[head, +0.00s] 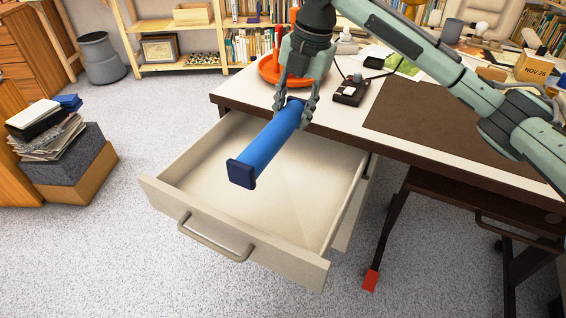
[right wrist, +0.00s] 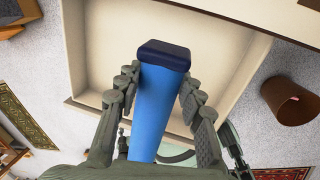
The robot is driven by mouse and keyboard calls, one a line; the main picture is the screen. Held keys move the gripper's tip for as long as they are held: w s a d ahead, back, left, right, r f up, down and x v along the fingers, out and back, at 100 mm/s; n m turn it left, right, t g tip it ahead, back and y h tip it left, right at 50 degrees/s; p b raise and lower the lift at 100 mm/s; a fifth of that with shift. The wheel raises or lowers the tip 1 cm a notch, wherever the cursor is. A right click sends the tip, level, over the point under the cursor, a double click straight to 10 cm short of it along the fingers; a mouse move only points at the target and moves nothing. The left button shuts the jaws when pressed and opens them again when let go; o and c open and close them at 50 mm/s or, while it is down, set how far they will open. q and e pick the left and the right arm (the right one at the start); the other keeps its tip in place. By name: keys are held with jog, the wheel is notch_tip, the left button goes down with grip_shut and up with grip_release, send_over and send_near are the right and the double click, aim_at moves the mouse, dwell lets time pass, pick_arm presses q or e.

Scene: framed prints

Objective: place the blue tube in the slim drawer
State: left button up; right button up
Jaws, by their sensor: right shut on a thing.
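The blue tube (head: 267,146) has dark blue end caps. My right gripper (head: 294,108) is shut on it near its far end and holds it tilted above the open drawer (head: 285,190). In the right wrist view the tube (right wrist: 157,105) lies between both fingers of the right gripper (right wrist: 156,95). The slim drawer is pulled out from under the desk, pale and empty inside, with a bar handle (head: 213,238) on its front. It also shows behind the tube in the right wrist view (right wrist: 225,50).
The desk (head: 430,122) carries a brown desk mat, an orange-red dish (head: 270,68), a dark device (head: 350,91) and a calendar block (head: 534,67). A box with stacked papers (head: 62,160) stands on the floor at left. Carpet is clear in front of the drawer.

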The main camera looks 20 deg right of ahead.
notch_tip(320, 180, down, 4)
jog(key=d, duration=0.1)
jog(key=b, duration=0.1)
send_over(293, 164)
jog(key=s, duration=0.4)
jog(key=f, duration=1)
jog(key=shift+s+a, duration=0.15)
jog(key=shift+a, duration=0.2)
jog(key=shift+w, duration=0.25)
jog(key=shift+w+d, duration=0.15)
jog(key=shift+w, duration=0.15)
jog(key=w, duration=0.2)
jog(key=w+d, duration=0.1)
jog(key=shift+f, duration=0.3)
pick_arm(q)
jog(key=shift+s+a+r, duration=0.15)
jog(key=shift+a+r, duration=0.05)
jog(key=shift+r, duration=0.75)
pick_arm(e)
jog(key=shift+s+f, duration=0.1)
jog(key=shift+f, duration=0.2)
jog(key=shift+a+f, duration=0.1)
jog(key=o, duration=1.2)
jog(key=shift+c, duration=0.2)
pick_arm(q)
jog(key=shift+d+f, duration=0.1)
jog(key=shift+f, duration=0.1)
pick_arm(e)
jog(key=shift+o, duration=0.4)
